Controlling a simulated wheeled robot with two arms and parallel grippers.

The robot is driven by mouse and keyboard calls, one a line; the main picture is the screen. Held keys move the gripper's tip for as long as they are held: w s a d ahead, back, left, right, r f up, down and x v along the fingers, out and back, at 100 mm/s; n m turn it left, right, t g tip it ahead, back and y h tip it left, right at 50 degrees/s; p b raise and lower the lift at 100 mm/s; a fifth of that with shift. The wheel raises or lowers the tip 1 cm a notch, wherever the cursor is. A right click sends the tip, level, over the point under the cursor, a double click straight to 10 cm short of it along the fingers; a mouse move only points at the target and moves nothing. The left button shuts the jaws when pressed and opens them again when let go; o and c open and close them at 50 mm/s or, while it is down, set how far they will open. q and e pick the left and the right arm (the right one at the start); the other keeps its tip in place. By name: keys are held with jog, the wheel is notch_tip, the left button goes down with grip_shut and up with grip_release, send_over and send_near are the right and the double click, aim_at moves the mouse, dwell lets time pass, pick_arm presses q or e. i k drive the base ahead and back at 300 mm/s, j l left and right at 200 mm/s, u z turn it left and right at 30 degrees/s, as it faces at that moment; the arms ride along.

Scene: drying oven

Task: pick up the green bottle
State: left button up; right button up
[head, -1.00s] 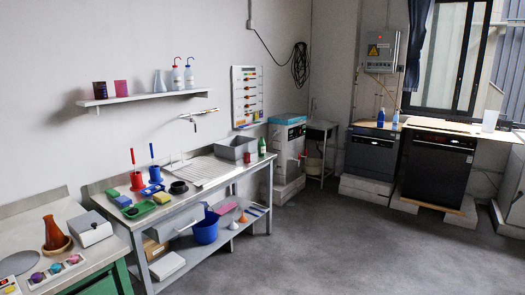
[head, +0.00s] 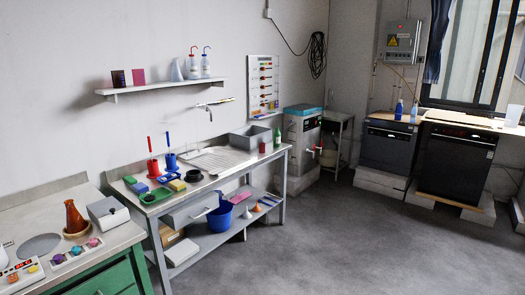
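A small green bottle (head: 277,138) stands upright at the right end of the steel sink bench (head: 226,167) in the head view. It has a light label around its middle. A small dark red container (head: 262,147) stands just left of it, and a grey basin (head: 245,138) is behind and to the left. Neither of my grippers shows in the view, so nothing is seen touching the bottle.
The bench's left part holds brushes in red and blue holders (head: 170,162), sponges and a green tray (head: 155,196). A nearer counter (head: 110,239) stands at lower left. A drying oven (head: 303,130) is right of the bench. Grey floor (head: 350,240) is clear in front.

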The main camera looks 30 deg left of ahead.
aim_at(277, 133)
jog(key=i+j+u, duration=0.3)
jog(key=i, duration=0.5)
jog(key=i+u, duration=0.35)
jog(key=i, duration=0.45)
